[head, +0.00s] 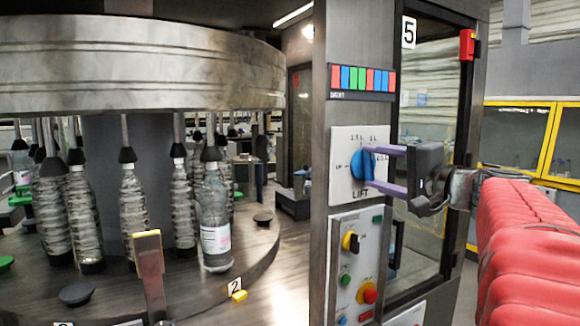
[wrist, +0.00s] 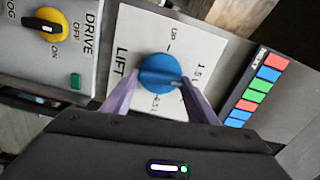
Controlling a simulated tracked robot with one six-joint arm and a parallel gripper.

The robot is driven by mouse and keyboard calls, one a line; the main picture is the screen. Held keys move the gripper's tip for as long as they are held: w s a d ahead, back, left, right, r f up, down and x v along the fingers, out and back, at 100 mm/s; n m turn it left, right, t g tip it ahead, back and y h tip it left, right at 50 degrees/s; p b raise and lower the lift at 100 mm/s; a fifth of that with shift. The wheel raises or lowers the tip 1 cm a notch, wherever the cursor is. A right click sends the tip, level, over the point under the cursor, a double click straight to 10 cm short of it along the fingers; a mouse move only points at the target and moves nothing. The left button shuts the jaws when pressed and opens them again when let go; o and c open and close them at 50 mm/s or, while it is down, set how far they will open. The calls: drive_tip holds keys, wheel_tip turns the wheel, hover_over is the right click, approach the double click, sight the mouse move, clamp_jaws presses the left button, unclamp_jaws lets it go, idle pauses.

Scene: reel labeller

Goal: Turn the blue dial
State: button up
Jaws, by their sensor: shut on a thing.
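The blue dial (head: 363,165) sits on a white plate (head: 347,192) marked LIFT, on the machine's upright post. In the wrist view the blue dial (wrist: 160,73) is in the middle, with "UP" and "1.5 L" among the printed marks around it. My gripper (head: 372,167) reaches in from the right in the head view, its purple fingers on either side of the dial. It also shows in the wrist view (wrist: 158,82), shut on the dial. The exact contact of the fingertips is hard to see.
Below the LIFT plate is a DRIVE panel (head: 345,285) with a yellow-and-black knob (head: 351,242) and several buttons. A strip of coloured tiles (head: 361,79) is above. A carousel with bottles (head: 214,225) stands at left. A glass door (head: 428,130) is behind my gripper.

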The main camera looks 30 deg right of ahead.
drive_tip(key=shift+d+f, duration=0.1)
drive_tip(key=shift+f, duration=0.05)
drive_tip(key=o, duration=1.1)
drive_tip(key=shift+s+d, duration=0.15)
drive_tip(key=shift+s, duration=6.7)
